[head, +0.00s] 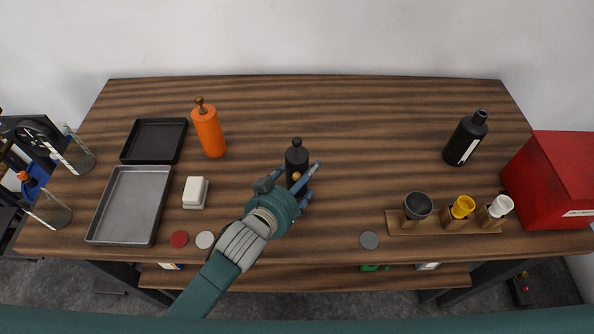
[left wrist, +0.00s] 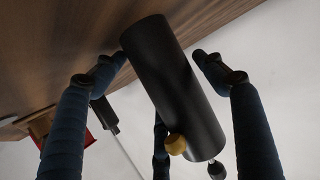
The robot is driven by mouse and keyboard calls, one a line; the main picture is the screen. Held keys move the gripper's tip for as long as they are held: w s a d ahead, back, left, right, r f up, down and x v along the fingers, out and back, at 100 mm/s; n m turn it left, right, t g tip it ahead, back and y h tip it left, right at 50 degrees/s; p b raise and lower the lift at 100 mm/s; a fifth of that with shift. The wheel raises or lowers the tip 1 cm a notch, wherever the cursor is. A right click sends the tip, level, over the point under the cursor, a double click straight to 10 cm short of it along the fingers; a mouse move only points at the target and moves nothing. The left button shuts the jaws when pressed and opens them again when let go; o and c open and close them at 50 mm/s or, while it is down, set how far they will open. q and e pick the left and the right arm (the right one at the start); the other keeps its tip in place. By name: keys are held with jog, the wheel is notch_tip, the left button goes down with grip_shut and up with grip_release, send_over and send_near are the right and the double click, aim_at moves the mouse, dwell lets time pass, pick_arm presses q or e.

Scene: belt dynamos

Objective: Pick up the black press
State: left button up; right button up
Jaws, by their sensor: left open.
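The black press (head: 297,158) is a dark upright cylinder with a small black knob on top and a yellow ball low on its near side. It stands near the middle of the wooden table. My left gripper (head: 298,178) is open, with its blue fingers spread around the press from the near side. In the left wrist view the press (left wrist: 172,82) lies between the open fingers (left wrist: 160,62), and I see gaps beside the two outer fingers. A third finger is partly hidden behind the press. My right gripper is not in view.
An orange mill-like cylinder (head: 208,131) stands to the left, near a black tray (head: 154,160) and a grey tray (head: 93,238). A black bottle (head: 465,140), a wooden cup rack (head: 437,229) and a red box (head: 560,180) are at right. The table behind the press is clear.

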pick_arm(q)
jog(key=c, duration=1.2)
jog(key=shift+r, duration=0.2)
jog(key=c, duration=0.3)
jog(key=shift+c, duration=0.2)
jog(key=shift+w+r, duration=0.1)
jog(key=shift+r, duration=0.4)
notch_tip(320, 180, up, 19)
send_over(297, 146)
jog(key=d, duration=0.1)
jog(key=shift+w+b, duration=0.3)
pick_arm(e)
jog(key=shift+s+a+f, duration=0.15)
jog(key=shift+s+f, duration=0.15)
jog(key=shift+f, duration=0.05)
